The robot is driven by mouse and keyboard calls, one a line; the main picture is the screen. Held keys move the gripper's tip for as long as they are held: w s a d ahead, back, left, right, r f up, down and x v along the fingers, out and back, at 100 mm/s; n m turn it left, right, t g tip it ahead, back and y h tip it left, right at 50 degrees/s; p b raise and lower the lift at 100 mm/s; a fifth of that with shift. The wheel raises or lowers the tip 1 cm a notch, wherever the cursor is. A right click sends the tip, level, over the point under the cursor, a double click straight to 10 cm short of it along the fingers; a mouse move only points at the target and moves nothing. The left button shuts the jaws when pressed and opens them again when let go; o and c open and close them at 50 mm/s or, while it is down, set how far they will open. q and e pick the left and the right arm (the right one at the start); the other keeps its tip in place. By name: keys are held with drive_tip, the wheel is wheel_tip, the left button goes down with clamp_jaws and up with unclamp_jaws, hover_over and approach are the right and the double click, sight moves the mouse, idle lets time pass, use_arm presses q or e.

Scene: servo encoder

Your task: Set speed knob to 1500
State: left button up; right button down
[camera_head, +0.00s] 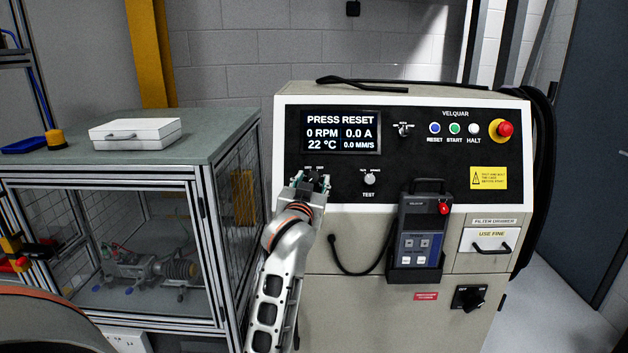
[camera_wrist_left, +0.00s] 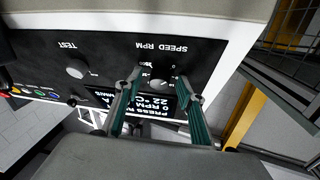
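The speed knob (camera_wrist_left: 158,84), labelled SPEED RPM, shows in the left wrist view, where the panel appears upside down. My left gripper (camera_wrist_left: 157,92) is open, with one green-padded finger on each side of the knob in that view. I cannot tell whether the fingertips touch it. In the head view my left gripper (camera_head: 312,182) is in front of the panel's lower left and hides the knob. The display (camera_head: 340,132) reads PRESS RESET, 0 RPM, 0.0 A, 22 °C and 0.0 MM/S. My right gripper is not in view.
The TEST knob (camera_head: 370,178) is right of my left gripper. A pendant (camera_head: 420,235) hangs on the cabinet front, with a black cable beside it. A red emergency button (camera_head: 504,129) is at upper right. A caged bench (camera_head: 215,145) stands close on the left.

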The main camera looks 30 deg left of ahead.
use_arm(q)
drive_tip(key=shift+s+d, duration=0.1)
drive_tip(key=c, duration=1.1)
drive_tip(key=shift+r+m, duration=0.1)
drive_tip(key=shift+m, duration=0.3)
